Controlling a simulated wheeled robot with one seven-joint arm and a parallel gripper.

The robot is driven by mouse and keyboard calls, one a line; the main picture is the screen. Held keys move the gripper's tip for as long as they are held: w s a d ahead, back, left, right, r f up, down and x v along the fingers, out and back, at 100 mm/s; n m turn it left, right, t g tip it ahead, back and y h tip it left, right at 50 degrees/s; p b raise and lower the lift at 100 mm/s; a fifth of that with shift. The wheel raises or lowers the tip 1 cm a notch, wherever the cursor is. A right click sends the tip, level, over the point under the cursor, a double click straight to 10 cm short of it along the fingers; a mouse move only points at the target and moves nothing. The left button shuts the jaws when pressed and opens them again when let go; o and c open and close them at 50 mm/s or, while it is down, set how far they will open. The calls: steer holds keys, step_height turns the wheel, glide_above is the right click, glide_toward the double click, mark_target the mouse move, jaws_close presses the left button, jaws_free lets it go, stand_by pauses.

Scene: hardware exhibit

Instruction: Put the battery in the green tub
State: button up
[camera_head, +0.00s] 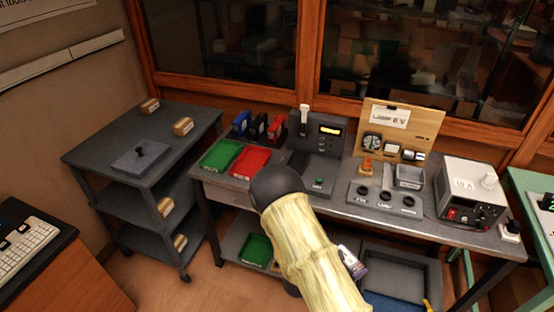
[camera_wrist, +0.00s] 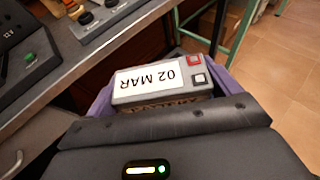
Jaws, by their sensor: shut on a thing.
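The battery (camera_wrist: 190,92) is a grey block with a white label reading "02 MAR" and a red and a black terminal on top. My gripper (camera_wrist: 158,84) is shut on it, with purple fingers at its two sides. In the head view the battery shows partly beside my forearm, in front of the bench. A shallow green tub (camera_head: 221,154) lies on the bench top at the left, beside a red one. Another green tub (camera_head: 256,250) sits on the bench's lower shelf, left of my arm. The battery is apart from both.
The red tub (camera_head: 250,162), a tester (camera_head: 317,150) and a power supply (camera_head: 471,193) stand on the bench. Small batteries stand in a rack (camera_head: 257,127). A grey cart (camera_head: 145,160) is at the left. My arm hides part of the lower shelf. Floor is clear in front.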

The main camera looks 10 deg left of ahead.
mark_target(349, 258)
step_height(349, 258, up, 16)
steer(key=n+t+y+p, duration=0.3)
steer(key=n+y+p, duration=0.1)
steer(key=p, duration=1.1)
steer(key=shift+r+p, duration=0.25)
steer(key=shift+p, duration=0.1)
steer(key=shift+w, duration=0.1)
